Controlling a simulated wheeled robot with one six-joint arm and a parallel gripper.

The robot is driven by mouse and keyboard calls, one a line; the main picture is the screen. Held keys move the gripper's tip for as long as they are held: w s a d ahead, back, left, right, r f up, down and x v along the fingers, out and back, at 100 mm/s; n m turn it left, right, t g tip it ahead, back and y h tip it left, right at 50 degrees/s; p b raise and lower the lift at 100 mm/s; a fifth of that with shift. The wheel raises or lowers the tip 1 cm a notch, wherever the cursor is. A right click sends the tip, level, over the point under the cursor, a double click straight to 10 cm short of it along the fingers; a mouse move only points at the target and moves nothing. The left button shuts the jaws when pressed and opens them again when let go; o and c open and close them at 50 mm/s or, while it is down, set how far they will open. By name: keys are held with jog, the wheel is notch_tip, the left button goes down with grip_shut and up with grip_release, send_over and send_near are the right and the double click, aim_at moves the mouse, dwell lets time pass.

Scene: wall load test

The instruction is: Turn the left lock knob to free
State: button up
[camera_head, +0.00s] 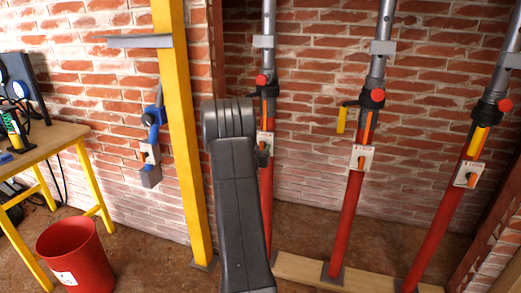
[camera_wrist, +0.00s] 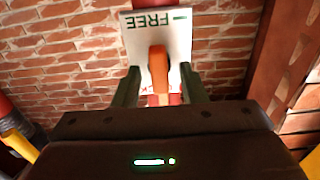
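The left prop (camera_head: 267,190) is a red lower tube with a grey upper tube, partly hidden behind my arm. Its pale lock plate (camera_head: 268,138) shows only in part there. In the wrist view the plate (camera_wrist: 130,45) appears upside down, with FREE and a dash in green. The orange lock knob (camera_wrist: 158,68) stands roughly upright in that picture, in front of the plate. My gripper (camera_wrist: 159,86) is open, with one dark finger on each side of the knob and visible gaps between.
The middle prop (camera_head: 345,215) and right prop (camera_head: 436,220) carry similar plates with orange knobs. A yellow post (camera_head: 180,130) stands left of my arm. A red bucket (camera_head: 77,255) and a workbench (camera_head: 45,138) are farther left. A brick wall is behind.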

jog(key=c, duration=0.8)
jog(key=shift+f+b, duration=0.1)
jog(key=shift+b, duration=0.25)
jog(key=m+b, duration=0.7)
jog(key=m, duration=0.2)
jog(key=shift+d+f+b, duration=0.2)
jog(key=shift+b, duration=0.2)
jog(key=shift+s+m+b, duration=0.1)
jog(key=shift+m+b, duration=2.9)
jog(key=shift+m, duration=1.4)
